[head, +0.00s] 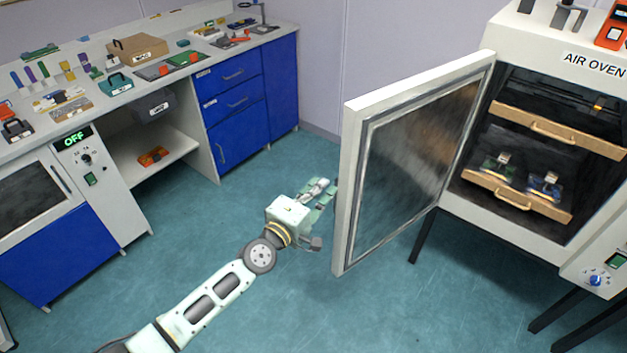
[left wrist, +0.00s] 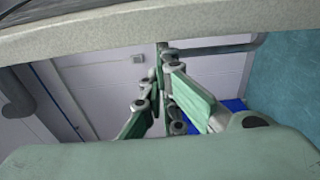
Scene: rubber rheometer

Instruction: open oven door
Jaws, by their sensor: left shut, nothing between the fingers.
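The air oven (head: 540,150) stands at the right, and its door (head: 420,150) is swung wide open toward the left. The door's glass side faces my head camera. My left gripper (head: 326,189) is beside the door's free edge, on its outer side. The door edge hides part of the fingertips. In the left wrist view the gripper fingers (left wrist: 161,70) are together and empty, and a pale door edge (left wrist: 150,28) crosses the top. I cannot tell whether the gripper touches the door. My right gripper is not in view.
Inside the oven are wooden shelves with handles (head: 540,128), and small items (head: 500,165) sit on the lower one. A bench with blue drawers (head: 235,95) and many tools stands at the back left. A second appliance showing OFF (head: 75,138) stands at the left. Open floor (head: 260,310) lies between.

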